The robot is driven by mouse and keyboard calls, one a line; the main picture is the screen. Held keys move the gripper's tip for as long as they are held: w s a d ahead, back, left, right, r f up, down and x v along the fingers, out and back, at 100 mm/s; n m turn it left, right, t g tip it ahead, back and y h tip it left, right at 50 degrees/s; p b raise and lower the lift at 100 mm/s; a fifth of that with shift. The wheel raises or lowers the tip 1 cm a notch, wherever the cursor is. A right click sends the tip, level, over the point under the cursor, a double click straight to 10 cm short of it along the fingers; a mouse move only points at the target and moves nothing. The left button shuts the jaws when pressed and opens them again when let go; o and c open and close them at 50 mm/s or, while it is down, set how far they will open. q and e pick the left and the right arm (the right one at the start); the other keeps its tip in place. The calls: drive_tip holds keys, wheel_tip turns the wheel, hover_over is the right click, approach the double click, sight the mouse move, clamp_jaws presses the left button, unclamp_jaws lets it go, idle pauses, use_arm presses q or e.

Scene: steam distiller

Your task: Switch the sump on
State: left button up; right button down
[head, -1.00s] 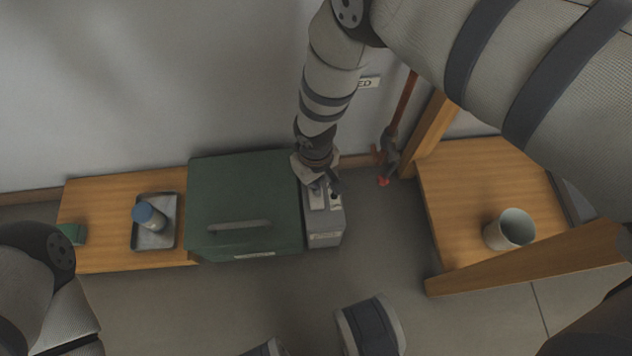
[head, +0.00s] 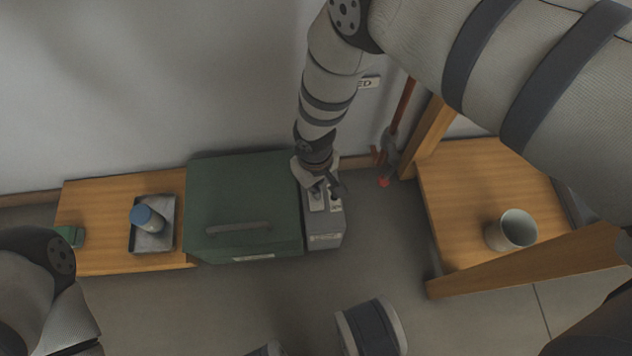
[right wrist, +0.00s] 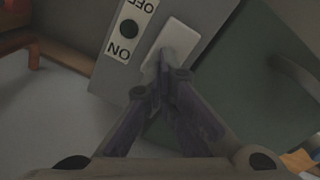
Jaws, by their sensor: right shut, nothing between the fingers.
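A small grey box (head: 325,230) with pale label plates on top stands on the floor against the right side of a green case. My right gripper (head: 325,192) is over its top, with the arm coming down from above. In the right wrist view the box's grey top (right wrist: 107,82) carries a white ON/OFF label (right wrist: 122,48) with a dark round spot between the words. Beside it is a white plate (right wrist: 178,38). My right gripper (right wrist: 164,80) is shut and empty, its tips over this plate. They hide part of it; I cannot tell contact or the switch's position.
The green case (head: 235,185) stands left of the box. A wooden board (head: 90,215) holds a tray (head: 168,242) with a blue-capped bottle (head: 147,217). A wooden table (head: 455,190) with a cup (head: 511,230) is right. A red-handled tool (head: 403,105) leans on the wall.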

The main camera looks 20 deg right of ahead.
wheel_tip(320, 180, up, 7)
drive_tip(key=p, duration=0.4)
use_arm(q)
drive_tip(key=shift+t, duration=0.3)
drive_tip(key=r, duration=0.2)
drive_tip(key=w+r, duration=0.1)
drive_tip(key=r, duration=0.1)
use_arm(e)
drive_tip(key=shift+f, duration=0.1)
use_arm(q)
drive_tip(key=shift+w, duration=0.1)
